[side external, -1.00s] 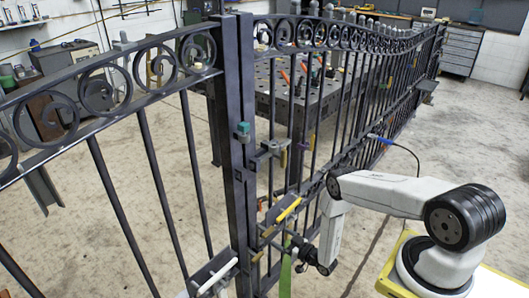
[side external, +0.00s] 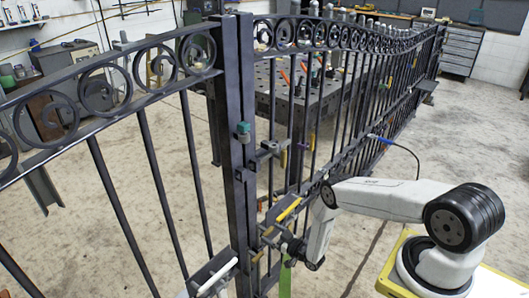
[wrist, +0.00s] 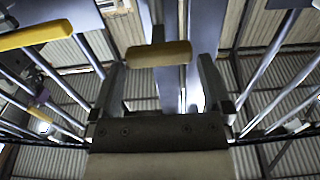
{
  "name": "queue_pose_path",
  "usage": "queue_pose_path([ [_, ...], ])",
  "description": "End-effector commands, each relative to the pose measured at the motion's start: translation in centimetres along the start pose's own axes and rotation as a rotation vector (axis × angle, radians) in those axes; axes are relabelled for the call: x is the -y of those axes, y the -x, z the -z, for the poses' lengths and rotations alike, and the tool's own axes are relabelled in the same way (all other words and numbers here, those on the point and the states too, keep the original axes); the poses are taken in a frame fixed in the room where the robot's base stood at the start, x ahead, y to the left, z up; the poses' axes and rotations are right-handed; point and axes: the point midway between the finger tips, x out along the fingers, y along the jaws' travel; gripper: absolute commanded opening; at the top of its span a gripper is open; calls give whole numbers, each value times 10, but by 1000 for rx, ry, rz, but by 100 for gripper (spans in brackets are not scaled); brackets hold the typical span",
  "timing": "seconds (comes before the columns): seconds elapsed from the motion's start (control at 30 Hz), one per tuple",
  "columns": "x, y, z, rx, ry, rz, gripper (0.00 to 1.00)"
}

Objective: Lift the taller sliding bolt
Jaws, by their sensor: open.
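A dark iron gate (side external: 231,170) carries several latch and bolt fittings near its meeting posts. A bar with a yellow handle (side external: 288,210) is on the right leaf, above my gripper (side external: 274,236); a yellow handle also shows at the upper left in the wrist view (wrist: 35,35). In the wrist view my gripper (wrist: 160,66) is open, with a tan handle (wrist: 158,54) between its fingertips and gaps on both sides. I cannot tell for certain which fitting is the taller sliding bolt. The fingertips are hard to make out in the side view.
A white handle (side external: 218,275) sits low on the left leaf. A teal block (side external: 243,130) and a grey latch (side external: 268,149) are higher on the posts. Gate bars stand close around my gripper. A metal worktable (side external: 330,100) is behind the gate.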

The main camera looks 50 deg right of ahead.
Motion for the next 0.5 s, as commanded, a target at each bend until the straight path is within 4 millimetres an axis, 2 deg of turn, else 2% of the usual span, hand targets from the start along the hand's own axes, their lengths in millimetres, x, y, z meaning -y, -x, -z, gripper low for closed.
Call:
queue_pose_path([
  [0.2,0,-18,0,0,0,1,100],
  [0.5,0,-24,0,1,-1,0,100],
])
